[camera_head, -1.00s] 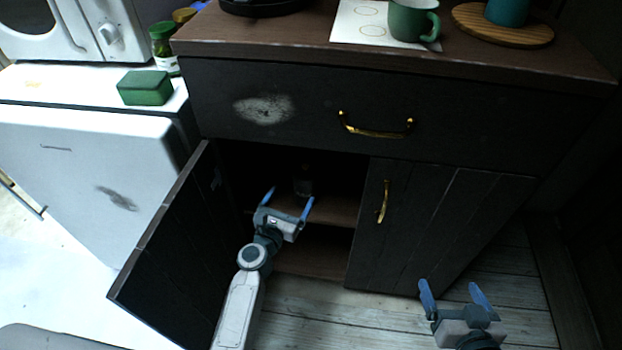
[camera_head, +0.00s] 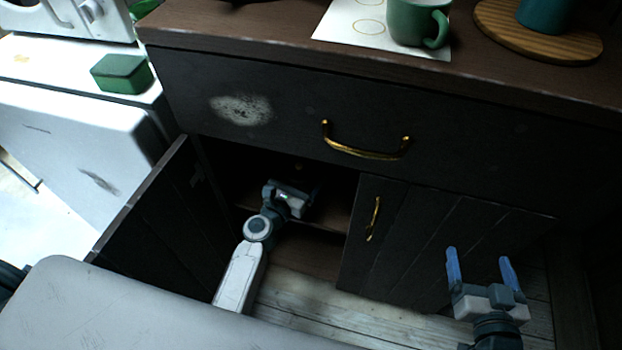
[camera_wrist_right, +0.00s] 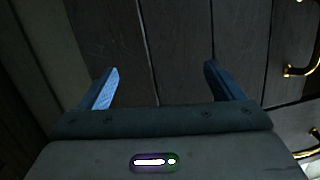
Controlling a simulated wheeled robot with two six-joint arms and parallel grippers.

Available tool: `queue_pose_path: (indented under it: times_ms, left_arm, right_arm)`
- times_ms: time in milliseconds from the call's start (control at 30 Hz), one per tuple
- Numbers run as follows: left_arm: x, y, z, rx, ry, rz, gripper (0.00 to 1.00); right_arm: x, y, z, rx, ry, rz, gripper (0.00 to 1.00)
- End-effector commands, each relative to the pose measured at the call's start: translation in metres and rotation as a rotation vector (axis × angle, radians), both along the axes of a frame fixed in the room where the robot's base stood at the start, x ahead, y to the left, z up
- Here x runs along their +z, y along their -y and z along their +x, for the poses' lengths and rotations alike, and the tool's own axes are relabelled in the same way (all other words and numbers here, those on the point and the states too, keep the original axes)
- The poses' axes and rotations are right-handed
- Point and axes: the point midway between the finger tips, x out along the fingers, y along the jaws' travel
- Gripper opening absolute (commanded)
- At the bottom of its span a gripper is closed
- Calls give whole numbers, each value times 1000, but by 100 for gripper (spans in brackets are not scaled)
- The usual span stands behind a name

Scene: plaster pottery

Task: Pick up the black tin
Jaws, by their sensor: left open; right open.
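My left gripper (camera_head: 297,181) reaches into the open, dark compartment of the cabinet, above its inner shelf (camera_head: 335,215). It is open, and its fingers are hard to see in the shadow. I cannot clearly make out the black tin; a small yellowish spot shows in the dark just beyond the left gripper, and what it belongs to is unclear. My right gripper (camera_head: 479,268) is open and empty in front of the closed right door (camera_head: 430,240). In the right wrist view its two blue fingers (camera_wrist_right: 158,84) are spread, with nothing between them.
The open left door (camera_head: 160,220) stands beside my left arm. A drawer with a gold handle (camera_head: 365,152) is shut above the compartment. On the countertop are a green mug (camera_head: 412,24) and a round wooden board (camera_head: 540,38). A green box (camera_head: 122,73) sits on the white appliance (camera_head: 75,125).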

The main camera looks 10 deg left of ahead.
Motion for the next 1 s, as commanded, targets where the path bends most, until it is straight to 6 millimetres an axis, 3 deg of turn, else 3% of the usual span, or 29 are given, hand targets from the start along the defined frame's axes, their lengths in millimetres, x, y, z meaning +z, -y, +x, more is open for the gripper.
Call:
queue_pose_path:
  times_ms: [367,600,1000]
  left_arm:
    - [-1,-3,-2,-1,-1,0,86]
    - [0,-2,-2,0,-1,0,38]
    - [2,-2,-1,0,0,0,37]
  right_arm:
    - [0,0,0,0,2,0,87]
    - [0,0,0,0,1,0,87]
    - [0,0,0,1,-9,0,87]
